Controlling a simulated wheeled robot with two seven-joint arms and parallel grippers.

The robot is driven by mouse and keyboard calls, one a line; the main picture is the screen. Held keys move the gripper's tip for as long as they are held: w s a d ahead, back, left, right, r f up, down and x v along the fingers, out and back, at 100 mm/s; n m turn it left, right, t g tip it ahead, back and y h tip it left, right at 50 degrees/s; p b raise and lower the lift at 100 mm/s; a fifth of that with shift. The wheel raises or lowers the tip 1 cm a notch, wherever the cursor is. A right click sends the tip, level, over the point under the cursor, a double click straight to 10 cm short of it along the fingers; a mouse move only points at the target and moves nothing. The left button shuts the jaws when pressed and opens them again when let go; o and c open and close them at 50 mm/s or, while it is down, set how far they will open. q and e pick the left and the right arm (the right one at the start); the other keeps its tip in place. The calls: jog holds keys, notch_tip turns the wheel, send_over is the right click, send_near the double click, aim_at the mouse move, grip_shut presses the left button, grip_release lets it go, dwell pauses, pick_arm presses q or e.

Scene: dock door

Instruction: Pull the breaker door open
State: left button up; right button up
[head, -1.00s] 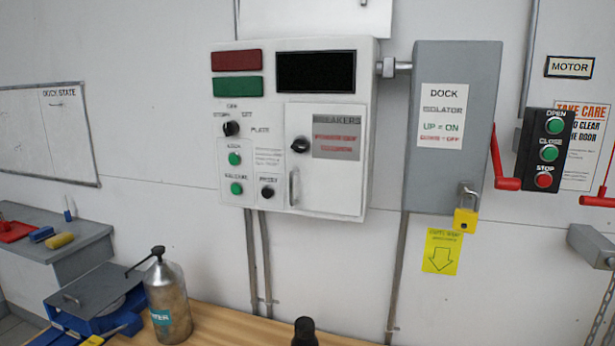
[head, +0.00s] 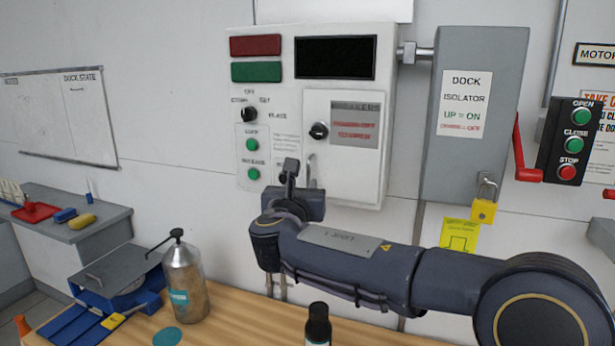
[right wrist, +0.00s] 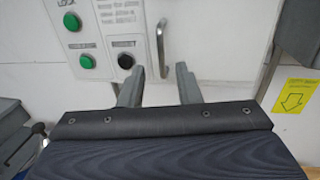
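The breaker door (head: 355,170) is a white panel on the control box and looks shut. It has a dark round knob (head: 318,131), a "BREAKERS" label and an upright metal handle (head: 311,162) near its lower left edge. In the right wrist view the handle (right wrist: 160,45) stands ahead of the gap between my fingers. My right gripper (head: 300,172) is open, just below and in front of the handle; its two spread fingers show in the right wrist view (right wrist: 160,80). No contact with the handle is visible. My left gripper is not in view.
The grey isolator box (head: 480,170) with a red lever (head: 522,150) and yellow padlock (head: 483,211) is right of the control box. Below, a wooden bench (head: 240,320) holds a metal bottle (head: 185,285), a dark bottle (head: 318,325) and a blue device (head: 120,285).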

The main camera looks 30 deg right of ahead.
aim_at(308, 175)
jog(key=p+x, duration=0.1)
jog(key=x, duration=0.5)
jog(key=shift+w+d, duration=0.25)
grip_shut()
